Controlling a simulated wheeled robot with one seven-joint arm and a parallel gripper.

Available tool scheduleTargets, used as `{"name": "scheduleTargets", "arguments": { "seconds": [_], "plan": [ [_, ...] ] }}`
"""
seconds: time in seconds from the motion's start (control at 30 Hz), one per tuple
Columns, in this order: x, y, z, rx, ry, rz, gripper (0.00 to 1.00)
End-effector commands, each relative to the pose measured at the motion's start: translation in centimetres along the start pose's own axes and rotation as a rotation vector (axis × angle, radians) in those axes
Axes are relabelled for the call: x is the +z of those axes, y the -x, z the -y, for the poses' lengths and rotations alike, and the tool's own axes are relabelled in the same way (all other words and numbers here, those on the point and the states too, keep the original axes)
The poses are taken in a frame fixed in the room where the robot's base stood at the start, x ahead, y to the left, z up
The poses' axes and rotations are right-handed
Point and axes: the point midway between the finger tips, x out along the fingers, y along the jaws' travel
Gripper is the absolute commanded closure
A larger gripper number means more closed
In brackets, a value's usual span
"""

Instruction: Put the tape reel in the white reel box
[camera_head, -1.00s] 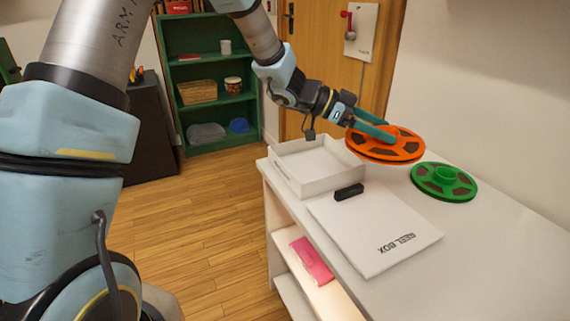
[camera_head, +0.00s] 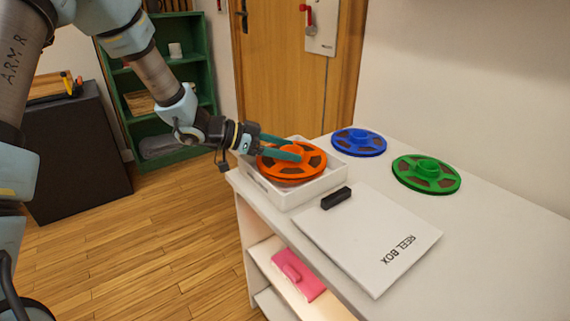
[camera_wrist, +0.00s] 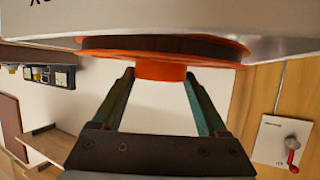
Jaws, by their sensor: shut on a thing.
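My gripper (camera_head: 290,152) is shut on the raised hub of an orange tape reel (camera_head: 313,164). The reel is roughly level, over the open white reel box (camera_head: 325,186). In the head view it covers most of the box's opening; I cannot tell whether it touches the floor or rim. In the wrist view the orange hub (camera_wrist: 160,71) sits between both fingers (camera_wrist: 160,95), with the reel's disc against a pale surface behind it. The white lid marked REEL BOX (camera_head: 350,245) lies flat in front of the box.
A blue reel (camera_head: 358,142) and a green reel (camera_head: 426,175) lie on the white table (camera_head: 490,235) to the right. A black block (camera_head: 336,198) lies on the lid. A pink object (camera_head: 292,270) sits on the shelf below. A wooden door (camera_head: 285,75) stands behind.

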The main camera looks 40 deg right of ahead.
Motion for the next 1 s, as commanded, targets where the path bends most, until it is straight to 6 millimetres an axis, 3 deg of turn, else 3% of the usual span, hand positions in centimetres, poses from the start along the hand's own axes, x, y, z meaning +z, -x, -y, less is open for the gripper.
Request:
{"name": "scheduleTargets", "arguments": {
  "seconds": [0.3, 0.67, 0.7, 0.9, 1.0],
  "plan": [
    [3.2, -1.4, 0.0, 0.0, 0.002, -0.002, 1.0],
    [3.6, -1.5, 0.0, 0.0, 0.0, -0.002, 1.0],
    [3.8, -1.6, 0.0, 0.0, 0.0, 0.0, 0.22],
    [3.7, -1.5, 0.0, 0.0, 0.0, 0.0, 0.0],
    [3.7, -1.5, 0.0, 0.0, 0.0, 0.0, 0.0]
  ]
}}
